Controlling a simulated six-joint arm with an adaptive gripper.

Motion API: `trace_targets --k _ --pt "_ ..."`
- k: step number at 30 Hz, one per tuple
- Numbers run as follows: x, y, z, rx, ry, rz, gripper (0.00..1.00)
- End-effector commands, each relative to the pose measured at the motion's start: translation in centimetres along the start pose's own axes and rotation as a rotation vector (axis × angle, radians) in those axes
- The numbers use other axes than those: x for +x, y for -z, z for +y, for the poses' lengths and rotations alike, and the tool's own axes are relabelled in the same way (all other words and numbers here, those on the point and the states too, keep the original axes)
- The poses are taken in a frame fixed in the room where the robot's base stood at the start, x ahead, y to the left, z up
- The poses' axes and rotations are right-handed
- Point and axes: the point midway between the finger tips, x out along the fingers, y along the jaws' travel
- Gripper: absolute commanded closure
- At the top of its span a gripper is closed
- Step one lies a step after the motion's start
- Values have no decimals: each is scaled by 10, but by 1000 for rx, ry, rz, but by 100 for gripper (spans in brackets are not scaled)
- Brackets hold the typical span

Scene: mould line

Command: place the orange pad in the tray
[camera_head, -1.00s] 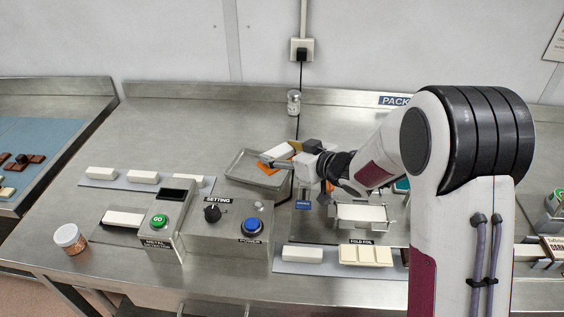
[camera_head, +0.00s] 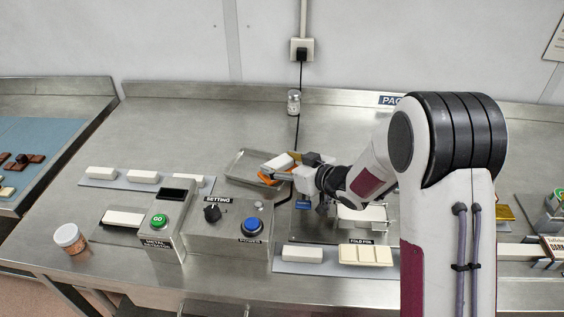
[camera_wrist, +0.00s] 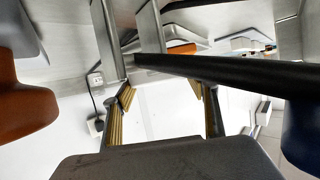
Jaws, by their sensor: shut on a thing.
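The orange pad (camera_head: 265,178) shows in the head view at the front right of the shallow metal tray (camera_head: 237,163), partly covered by my gripper (camera_head: 276,173) and a white block-like shape just behind it. My gripper is shut on the pad and reaches in from the right, over the tray's right side. I cannot tell whether the pad touches the tray floor. In the wrist view an orange strip (camera_wrist: 182,48) shows beyond a dark bar, and the grip itself is not clear there.
The control box with the setting knob (camera_head: 212,213) and blue button (camera_head: 252,224) stands in front of the tray. A clear jar (camera_head: 293,102) stands behind it, near a black cable. The foil-fold station (camera_head: 362,216) is to the right.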

Motion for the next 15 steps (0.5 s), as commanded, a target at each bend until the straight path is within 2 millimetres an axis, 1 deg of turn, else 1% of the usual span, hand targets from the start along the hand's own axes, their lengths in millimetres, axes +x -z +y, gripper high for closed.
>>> trace_targets --k 7,8,9,10,15 --pt "2 -4 0 0 0 0 63" --pt "2 -4 0 0 0 0 37" --pt "2 -4 0 0 0 0 26" --pt "2 -4 0 0 0 0 25" --pt "2 -4 0 0 0 0 25"
